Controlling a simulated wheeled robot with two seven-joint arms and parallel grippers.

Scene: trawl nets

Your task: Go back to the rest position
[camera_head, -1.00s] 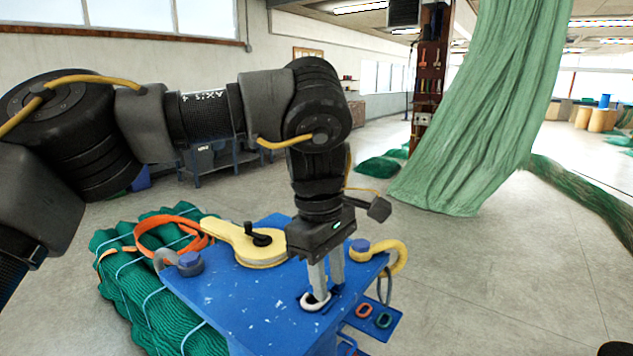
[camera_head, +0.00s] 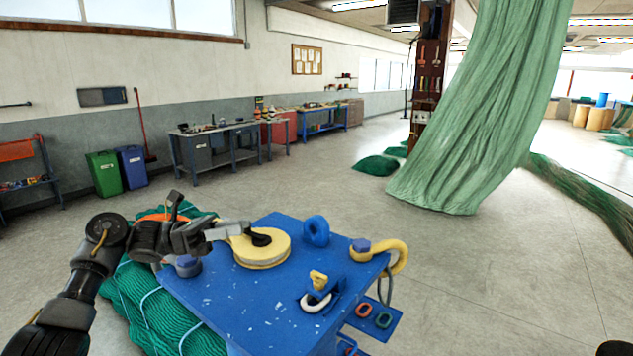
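My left gripper (camera_head: 228,231) is at the left side of the blue stand (camera_head: 225,303), with its grey fingers pointing right near the yellow pulley block (camera_head: 262,250). The fingers overlap in this view, so I cannot tell whether they are open or shut. I see nothing clearly held in them. A white ring (camera_head: 316,303) and a small yellow piece (camera_head: 319,280) are at the stand's front right, apart from the gripper.
A yellow hook (camera_head: 395,255) sticks out at the stand's right corner, above a small blue shelf (camera_head: 375,318) with coloured rings. A green net bundle (camera_head: 150,310) lies along the stand's left. A green net (camera_head: 480,120) hangs behind.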

